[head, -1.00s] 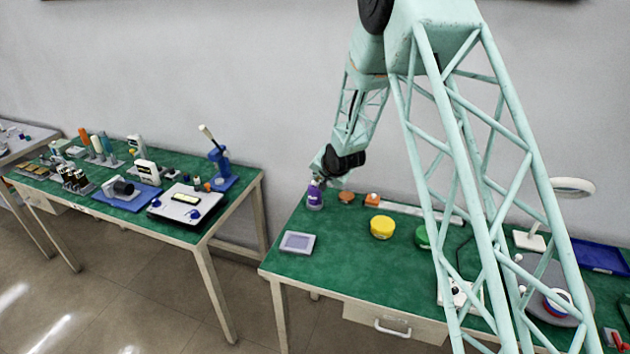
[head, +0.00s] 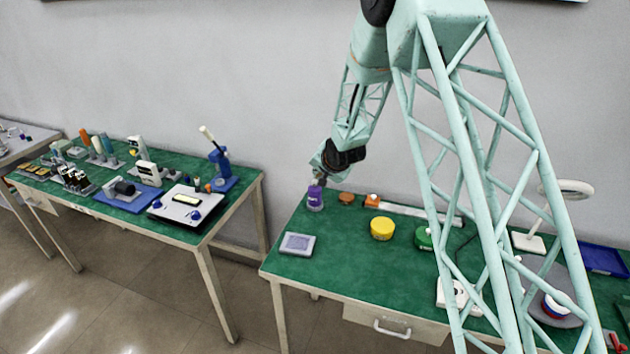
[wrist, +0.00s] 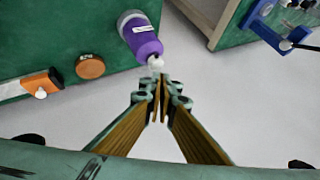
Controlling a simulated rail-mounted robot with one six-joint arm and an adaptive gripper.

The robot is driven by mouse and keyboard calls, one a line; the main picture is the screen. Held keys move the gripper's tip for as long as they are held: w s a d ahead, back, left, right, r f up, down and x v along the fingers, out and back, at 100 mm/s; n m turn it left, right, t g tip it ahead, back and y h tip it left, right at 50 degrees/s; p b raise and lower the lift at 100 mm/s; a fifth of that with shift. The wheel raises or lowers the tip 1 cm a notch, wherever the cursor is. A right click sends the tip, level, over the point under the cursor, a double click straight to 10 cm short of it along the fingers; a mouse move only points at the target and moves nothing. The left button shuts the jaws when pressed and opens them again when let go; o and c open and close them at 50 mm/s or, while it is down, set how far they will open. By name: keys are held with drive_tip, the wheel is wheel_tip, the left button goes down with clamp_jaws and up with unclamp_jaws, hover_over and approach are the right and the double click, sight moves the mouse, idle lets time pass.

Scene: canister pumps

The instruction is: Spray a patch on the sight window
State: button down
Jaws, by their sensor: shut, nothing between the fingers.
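A purple pump bottle (head: 315,199) stands upright near the back left of the right-hand green table. In the wrist view the purple bottle (wrist: 143,38) shows its white label and white pump nozzle (wrist: 156,62). My gripper (head: 318,181) is just above the bottle's top. Its fingers (wrist: 158,86) are together and empty, with the tips close to the nozzle; I cannot tell if they touch it. A flat pale-framed panel with a lilac-grey face (head: 297,244), seemingly the sight window, lies at the table's front left, apart from the bottle.
A brown disc (head: 347,198), an orange block with a white knob (head: 372,200) and a yellow round tub (head: 382,228) stand right of the bottle. A green object (head: 424,239) is farther right, partly behind my arm. Green tabletop is clear between bottle and panel.

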drive_tip(key=shift+r+p, duration=0.95)
drive_tip(key=shift+r, duration=1.05)
drive_tip(key=shift+n, duration=0.4)
idle(0.5)
